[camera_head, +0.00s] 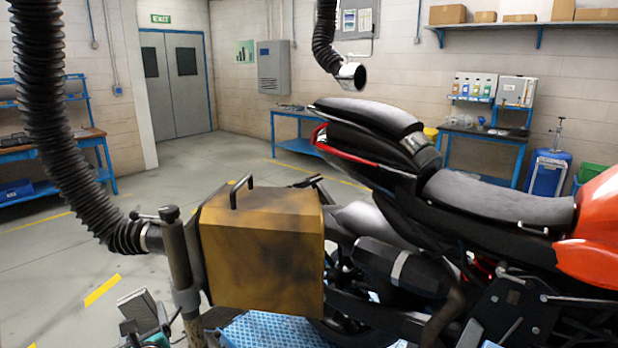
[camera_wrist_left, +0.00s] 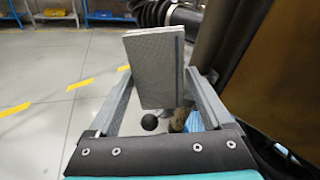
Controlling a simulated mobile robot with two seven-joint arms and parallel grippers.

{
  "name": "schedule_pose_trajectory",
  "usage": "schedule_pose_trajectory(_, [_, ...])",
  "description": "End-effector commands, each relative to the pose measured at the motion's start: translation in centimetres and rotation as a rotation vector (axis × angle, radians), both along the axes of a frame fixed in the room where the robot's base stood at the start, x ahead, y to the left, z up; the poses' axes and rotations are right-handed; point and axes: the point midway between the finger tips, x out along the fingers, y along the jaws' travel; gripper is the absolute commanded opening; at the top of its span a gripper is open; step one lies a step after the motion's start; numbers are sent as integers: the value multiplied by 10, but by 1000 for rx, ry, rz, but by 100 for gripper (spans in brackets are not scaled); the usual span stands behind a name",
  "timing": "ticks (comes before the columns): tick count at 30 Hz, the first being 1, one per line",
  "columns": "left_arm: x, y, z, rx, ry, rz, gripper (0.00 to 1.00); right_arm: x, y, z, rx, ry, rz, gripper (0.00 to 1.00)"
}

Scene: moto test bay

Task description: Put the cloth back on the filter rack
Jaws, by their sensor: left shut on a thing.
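My left gripper (camera_head: 146,326) is at the bottom left of the head view, left of a yellow-brown box. It also shows in the left wrist view (camera_wrist_left: 161,76), shut on a grey, flat, rectangular folded piece that I take for the cloth (camera_wrist_left: 155,62). The cloth (camera_head: 137,303) stands up between the fingers, clear of the floor. No filter rack can be made out for certain in either view. My right gripper is not in view.
The yellow-brown box (camera_head: 262,250) with a black handle stands close right of my gripper. A post (camera_head: 178,255) and a black hose (camera_head: 60,130) are near it. A motorcycle (camera_head: 460,215) fills the right. Open floor (camera_head: 60,260) lies left.

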Motion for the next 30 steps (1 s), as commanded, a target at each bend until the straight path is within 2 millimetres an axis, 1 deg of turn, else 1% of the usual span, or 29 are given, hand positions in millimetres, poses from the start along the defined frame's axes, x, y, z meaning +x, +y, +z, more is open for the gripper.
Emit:
schedule_pose_trajectory(1, [-2,-11,8,0,-3,-30,39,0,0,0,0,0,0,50])
schedule_pose_trajectory(8, [-16,-66,38,2,-1,-164,39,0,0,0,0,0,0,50])
schedule_pose_trajectory(14, [-39,-116,67,2,0,-285,39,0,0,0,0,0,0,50])
schedule_pose_trajectory(18, [-60,-151,88,3,0,-371,39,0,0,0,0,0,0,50])
schedule_pose_trajectory(24, [-94,-194,120,2,0,-482,39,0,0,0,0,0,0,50])
schedule_pose_trajectory(30, [-123,-222,147,2,-1,-564,39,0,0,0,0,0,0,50])
